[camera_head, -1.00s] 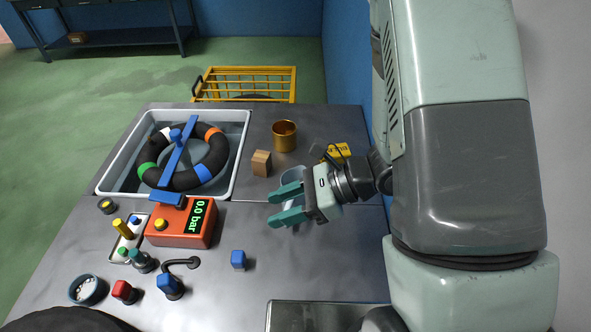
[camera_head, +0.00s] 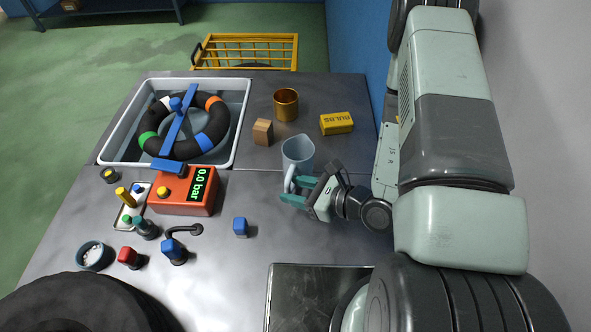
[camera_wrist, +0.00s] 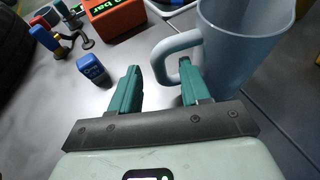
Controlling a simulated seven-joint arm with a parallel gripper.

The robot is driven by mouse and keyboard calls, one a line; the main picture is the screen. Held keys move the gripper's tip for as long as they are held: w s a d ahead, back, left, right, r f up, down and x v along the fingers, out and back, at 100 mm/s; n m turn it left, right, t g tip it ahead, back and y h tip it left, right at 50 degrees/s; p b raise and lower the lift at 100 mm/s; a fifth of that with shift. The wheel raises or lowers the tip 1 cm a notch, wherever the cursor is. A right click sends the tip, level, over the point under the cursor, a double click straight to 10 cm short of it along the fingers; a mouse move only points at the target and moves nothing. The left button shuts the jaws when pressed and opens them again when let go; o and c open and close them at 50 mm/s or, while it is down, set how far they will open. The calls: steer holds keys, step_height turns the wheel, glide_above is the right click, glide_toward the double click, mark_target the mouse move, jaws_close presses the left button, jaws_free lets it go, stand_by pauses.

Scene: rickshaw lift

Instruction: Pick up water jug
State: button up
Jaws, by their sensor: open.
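The water jug (camera_head: 298,151) is a pale blue-grey vessel standing upright on the grey table. Its loop handle (camera_head: 289,179) faces my gripper. My gripper (camera_head: 300,190) is open at the handle, with teal fingers. In the wrist view the jug (camera_wrist: 238,45) stands at the upper right and its handle (camera_wrist: 164,58) reaches in between the fingertips of my gripper (camera_wrist: 160,80). The right finger overlaps the handle's lower end. I cannot tell whether either finger touches it.
Behind the jug stand a wooden block (camera_head: 263,132), a brass cup (camera_head: 286,104) and a yellow box (camera_head: 336,123). A blue block (camera_head: 240,227) and an orange pressure gauge (camera_head: 184,192) are to the left. A water basin (camera_head: 242,110) holds an inner tube. A dark tray (camera_head: 310,290) lies in front.

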steer(key=shift+x, duration=2.3)
jaws_close()
